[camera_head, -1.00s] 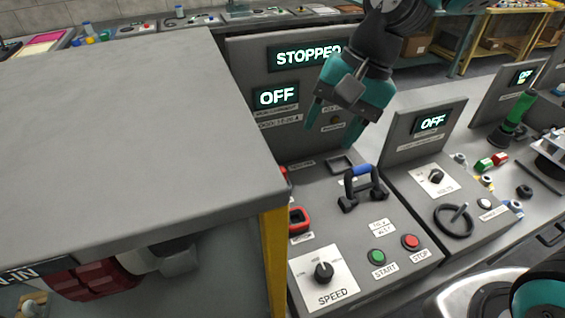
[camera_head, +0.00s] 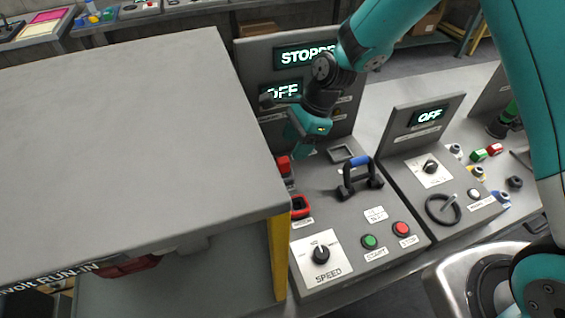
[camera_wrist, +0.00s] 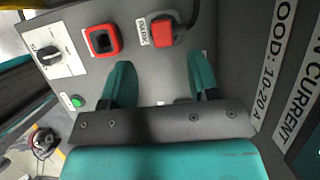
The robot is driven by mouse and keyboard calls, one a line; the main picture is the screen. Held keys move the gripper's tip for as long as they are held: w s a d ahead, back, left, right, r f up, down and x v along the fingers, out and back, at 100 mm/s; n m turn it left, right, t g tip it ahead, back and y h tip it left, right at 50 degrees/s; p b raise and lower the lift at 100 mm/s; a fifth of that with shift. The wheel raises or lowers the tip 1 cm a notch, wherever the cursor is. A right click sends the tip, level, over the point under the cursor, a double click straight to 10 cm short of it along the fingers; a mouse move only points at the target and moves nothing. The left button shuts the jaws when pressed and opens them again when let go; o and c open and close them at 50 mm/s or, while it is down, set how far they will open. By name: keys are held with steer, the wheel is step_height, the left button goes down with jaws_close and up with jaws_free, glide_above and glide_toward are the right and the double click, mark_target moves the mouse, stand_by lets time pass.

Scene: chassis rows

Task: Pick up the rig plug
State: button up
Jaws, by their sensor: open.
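The rig plug, a red block (camera_wrist: 163,31) with a dark cable, sits on the panel beside a small white label in the wrist view. In the head view it shows as a small red block (camera_head: 284,165) beside the grey bench's edge. A red-framed square socket (camera_wrist: 103,40) is beside it, to its left in the wrist view. My gripper (camera_wrist: 161,72) is open and empty. Its teal fingers point toward the plug's side of the panel, with the plug roughly ahead of the gap. In the head view my gripper (camera_head: 303,143) is above and right of the plug.
A large grey bench top (camera_head: 120,140) stands close on the left. A blue-topped handle (camera_head: 360,172) rises from the panel right of the socket. The upright display panel (camera_head: 345,110) stands behind my gripper. The speed knob (camera_head: 320,254) and the start button (camera_head: 369,241) are at the front.

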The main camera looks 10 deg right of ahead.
mark_target(283, 160)
steer(key=shift+a+f, duration=0.3)
steer(key=shift+f, duration=0.3)
steer(key=p+x, duration=0.1)
steer(key=x, duration=0.1)
steer(key=p+x, duration=0.1)
steer(key=x, duration=0.1)
steer(key=shift+a+r, duration=0.1)
steer(key=shift+a, duration=0.25)
steer(key=shift+a+f, duration=0.15)
steer(key=shift+f, duration=0.4)
steer(key=c, duration=1)
